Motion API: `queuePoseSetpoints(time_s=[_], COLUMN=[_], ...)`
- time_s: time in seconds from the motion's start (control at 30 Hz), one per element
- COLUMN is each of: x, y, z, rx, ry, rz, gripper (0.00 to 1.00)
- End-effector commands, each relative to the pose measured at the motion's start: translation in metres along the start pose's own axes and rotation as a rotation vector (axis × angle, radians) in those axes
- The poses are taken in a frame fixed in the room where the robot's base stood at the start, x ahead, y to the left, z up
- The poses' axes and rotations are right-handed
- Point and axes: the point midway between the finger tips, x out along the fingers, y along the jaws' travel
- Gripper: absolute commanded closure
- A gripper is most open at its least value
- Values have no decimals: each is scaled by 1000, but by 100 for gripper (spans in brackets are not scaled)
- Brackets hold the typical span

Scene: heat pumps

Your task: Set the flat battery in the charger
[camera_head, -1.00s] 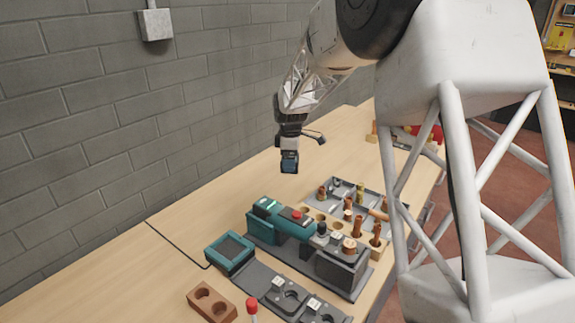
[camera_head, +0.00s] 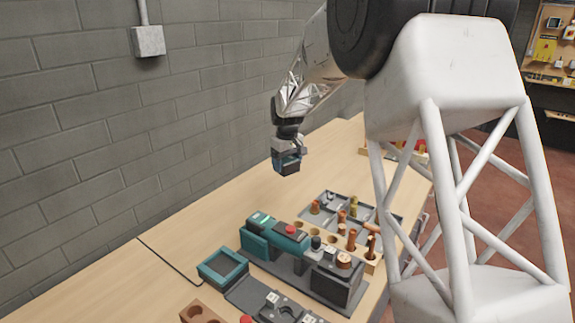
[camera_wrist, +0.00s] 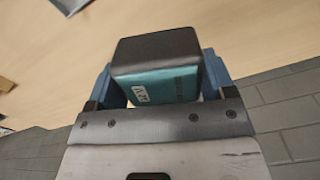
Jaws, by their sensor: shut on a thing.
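My gripper (camera_head: 287,168) is shut on a battery (camera_wrist: 157,68), a block with a black end, a teal body and a small white label. In the wrist view the blue-grey fingers press its two sides. In the head view it hangs well above the table, behind the charger and up to its right. The charger (camera_head: 222,283) is a teal square frame with an empty dark recess. A cable runs across the table to it. A teal tool (camera_head: 285,236) with a green light on its left end lies on a grey stand right of the charger.
A brown block with holes (camera_head: 201,313) lies in front of the charger. A dark plate with numbered fittings (camera_head: 268,302) is beside it. A wooden rack with copper-coloured parts (camera_head: 352,242) and a grey tray (camera_head: 376,214) stand to the right. The table behind the charger is clear.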

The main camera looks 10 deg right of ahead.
Motion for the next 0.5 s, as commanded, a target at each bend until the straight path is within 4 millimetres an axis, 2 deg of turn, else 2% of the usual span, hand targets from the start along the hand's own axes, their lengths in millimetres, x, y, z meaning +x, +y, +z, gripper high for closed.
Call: queuePoseSetpoints(time_s=[0.2, 0.5], x=[-6, -8], y=[-16, -49], z=[0, 4], rx=[47, -58], ry=[1, 2], rz=[1, 1], gripper=[59, 59])
